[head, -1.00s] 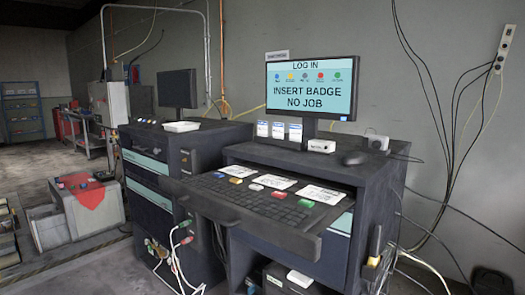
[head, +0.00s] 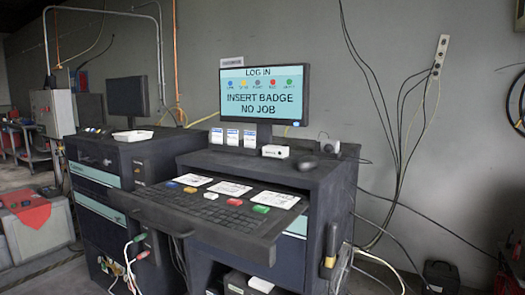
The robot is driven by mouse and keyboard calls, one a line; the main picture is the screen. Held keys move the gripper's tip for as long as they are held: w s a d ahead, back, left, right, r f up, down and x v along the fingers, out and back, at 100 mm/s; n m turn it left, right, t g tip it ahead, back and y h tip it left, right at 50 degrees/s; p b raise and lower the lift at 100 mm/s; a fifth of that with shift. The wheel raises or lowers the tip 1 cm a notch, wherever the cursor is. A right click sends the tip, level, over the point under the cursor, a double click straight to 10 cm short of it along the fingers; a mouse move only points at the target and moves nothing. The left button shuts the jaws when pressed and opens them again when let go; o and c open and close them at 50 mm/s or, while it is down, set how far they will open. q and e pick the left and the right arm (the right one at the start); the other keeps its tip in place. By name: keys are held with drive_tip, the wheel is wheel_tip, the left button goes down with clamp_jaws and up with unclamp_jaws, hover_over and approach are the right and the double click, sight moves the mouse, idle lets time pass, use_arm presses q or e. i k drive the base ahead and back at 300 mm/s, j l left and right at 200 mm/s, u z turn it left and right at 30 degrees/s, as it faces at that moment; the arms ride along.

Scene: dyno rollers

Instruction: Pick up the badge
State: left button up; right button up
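Three small white-and-blue cards stand in a row under the monitor, a left one (head: 216,136), a middle one (head: 233,137) and a right one (head: 250,139). They look like badges, but their print is too small to read. The monitor (head: 262,96) reads "LOG IN", "INSERT BADGE" and "NO JOB". Neither of my grippers is in view.
A pulled-out keyboard drawer (head: 270,248) juts from the dark cabinet (head: 338,190), with white papers (head: 230,188) and coloured keys on it. A white box (head: 275,151) and a mouse (head: 308,164) lie on top. Cables hang at right.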

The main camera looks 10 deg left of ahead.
sight(232, 135)
drive_tip(key=z, duration=1.1)
drive_tip(key=k+j+z, duration=0.1)
drive_tip(key=j+z, duration=0.15)
drive_tip(key=k+j+z, duration=0.1)
drive_tip(key=j+z, duration=0.15)
drive_tip(key=j, duration=0.25)
drive_tip(key=k+j+z, duration=0.15)
drive_tip(key=j+z, duration=0.25)
drive_tip(key=k+j+z, duration=0.15)
drive_tip(key=z, duration=0.25)
drive_tip(key=k+j+z, duration=0.45)
drive_tip(key=z, duration=0.3)
drive_tip(key=k+j+z, duration=0.1)
drive_tip(key=k+z, duration=0.4)
drive_tip(key=k, duration=1)
